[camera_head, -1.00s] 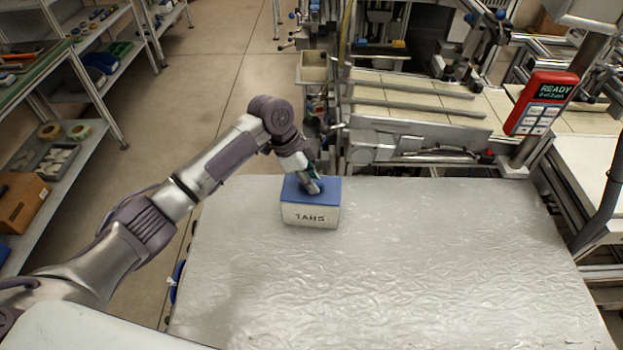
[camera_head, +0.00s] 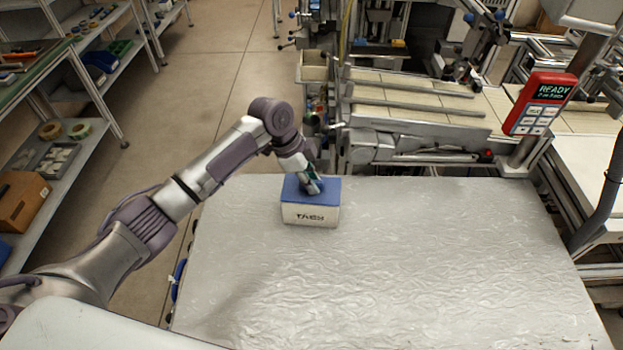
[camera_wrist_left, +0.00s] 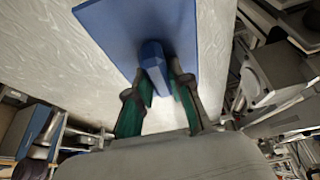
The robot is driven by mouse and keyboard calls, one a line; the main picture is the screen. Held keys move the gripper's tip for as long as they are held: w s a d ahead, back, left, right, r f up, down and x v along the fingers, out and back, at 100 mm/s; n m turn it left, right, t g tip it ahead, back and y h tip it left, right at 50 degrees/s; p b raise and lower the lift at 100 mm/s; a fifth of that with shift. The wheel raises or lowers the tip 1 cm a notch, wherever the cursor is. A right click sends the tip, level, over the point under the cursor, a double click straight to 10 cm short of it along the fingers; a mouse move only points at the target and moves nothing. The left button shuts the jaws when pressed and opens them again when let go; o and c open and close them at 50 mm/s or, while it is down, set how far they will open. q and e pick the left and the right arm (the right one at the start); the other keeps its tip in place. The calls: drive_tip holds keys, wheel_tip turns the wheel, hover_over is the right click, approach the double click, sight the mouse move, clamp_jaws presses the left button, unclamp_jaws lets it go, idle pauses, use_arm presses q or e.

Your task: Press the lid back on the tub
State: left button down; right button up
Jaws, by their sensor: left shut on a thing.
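The white tub (camera_head: 309,214) with dark lettering stands upright near the far left edge of the table. The blue lid (camera_head: 328,189) lies on top of it and looks level; I cannot tell whether it is fully seated. My left gripper (camera_head: 313,186) is over the lid from above. In the left wrist view, my left gripper (camera_wrist_left: 163,88) is shut on the raised blue handle (camera_wrist_left: 153,60) of the lid (camera_wrist_left: 115,22). The tub's walls are mostly hidden by the lid there. My right gripper is not in view.
The pale table (camera_head: 400,270) is clear to the right and in front of the tub. A conveyor machine (camera_head: 420,110) stands just beyond its far edge. A red handheld unit (camera_head: 541,103) is mounted at right. Shelves (camera_head: 60,165) stand at left across the floor.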

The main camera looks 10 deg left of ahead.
use_arm(q)
drive_tip(key=c, duration=0.5)
unclamp_jaws()
drive_tip(key=shift+r, duration=0.15)
drive_tip(key=shift+r+p, duration=3.4)
clamp_jaws()
